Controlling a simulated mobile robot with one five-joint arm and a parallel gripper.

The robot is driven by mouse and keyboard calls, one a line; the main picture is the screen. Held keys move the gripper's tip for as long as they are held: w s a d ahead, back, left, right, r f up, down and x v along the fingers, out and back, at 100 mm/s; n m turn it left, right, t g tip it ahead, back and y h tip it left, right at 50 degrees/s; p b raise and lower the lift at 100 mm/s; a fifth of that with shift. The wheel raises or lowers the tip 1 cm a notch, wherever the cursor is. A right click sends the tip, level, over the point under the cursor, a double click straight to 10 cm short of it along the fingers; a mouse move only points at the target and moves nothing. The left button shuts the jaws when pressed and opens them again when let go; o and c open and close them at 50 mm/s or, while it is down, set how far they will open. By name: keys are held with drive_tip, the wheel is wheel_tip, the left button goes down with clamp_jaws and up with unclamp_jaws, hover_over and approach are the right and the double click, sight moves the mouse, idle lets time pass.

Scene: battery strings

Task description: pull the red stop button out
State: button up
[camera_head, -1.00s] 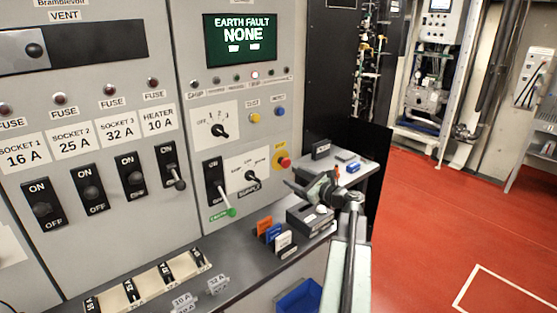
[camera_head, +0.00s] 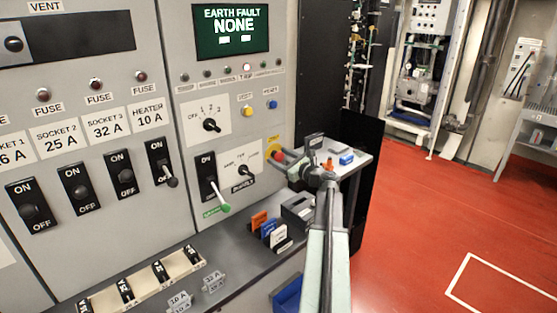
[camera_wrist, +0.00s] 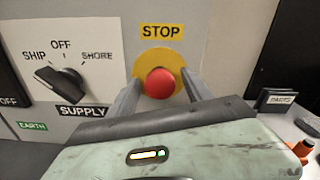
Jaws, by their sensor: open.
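The red stop button (camera_wrist: 160,83) sits on a yellow round plate (camera_wrist: 149,57) under a STOP label in the wrist view. In the head view the red button (camera_head: 278,156) shows at the panel's lower right edge, partly covered by my gripper. My gripper (camera_wrist: 158,88) is open, with one finger on the left and one on the right of the button. I cannot tell whether the fingers touch it. In the head view my gripper (camera_head: 285,160) reaches left to the panel at the button.
The SUPPLY selector (camera_wrist: 66,78) is left of the button. Below are a counter with coloured cards (camera_head: 268,229) and a dark box (camera_head: 298,208). A side shelf (camera_head: 362,162) lies right; red floor (camera_head: 430,220) is free.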

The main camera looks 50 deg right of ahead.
clamp_jaws()
drive_tip(key=shift+s+a, duration=0.1)
drive_tip(key=shift+s, duration=0.85)
drive_tip(key=shift+w+f, duration=0.1)
unclamp_jaws()
drive_tip(key=s, duration=0.8)
drive_tip(key=shift+a, duration=0.3)
